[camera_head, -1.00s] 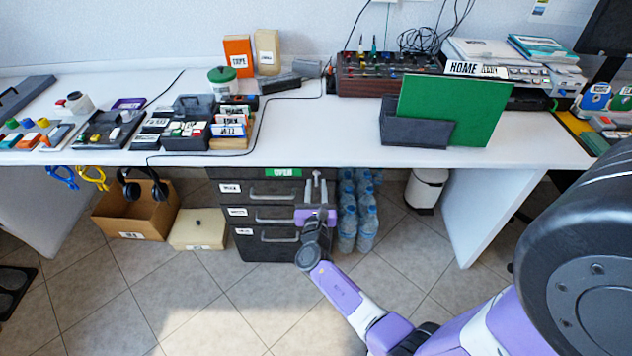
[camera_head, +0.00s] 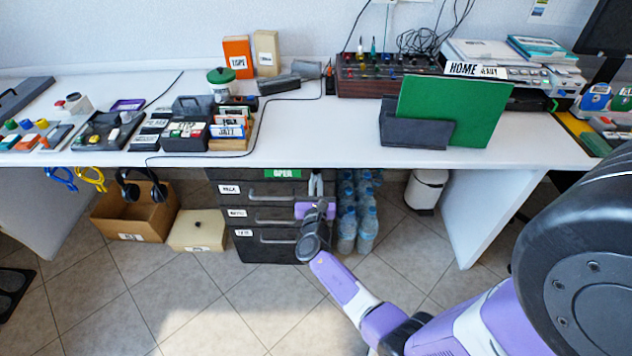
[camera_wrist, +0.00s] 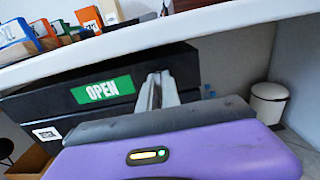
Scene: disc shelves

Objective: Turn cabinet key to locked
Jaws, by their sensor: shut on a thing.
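The black drawer cabinet (camera_head: 262,248) stands under the white desk, with a green OPEN sign (camera_head: 283,173) on its top edge. The sign also shows in the wrist view (camera_wrist: 103,89). My gripper (camera_head: 316,184) is at the cabinet's upper right front, below the desk edge. In the wrist view its pale fingers (camera_wrist: 157,92) are close together at the cabinet front, right of the sign. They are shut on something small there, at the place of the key. The key itself is hidden by the fingers and I cannot see its angle.
The white desk (camera_head: 330,148) overhangs the cabinet closely above my gripper. Water bottles (camera_head: 367,215) stand right of the cabinet. A cardboard box (camera_head: 135,215) and a cream box (camera_head: 198,232) stand to its left. The tiled floor in front is clear.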

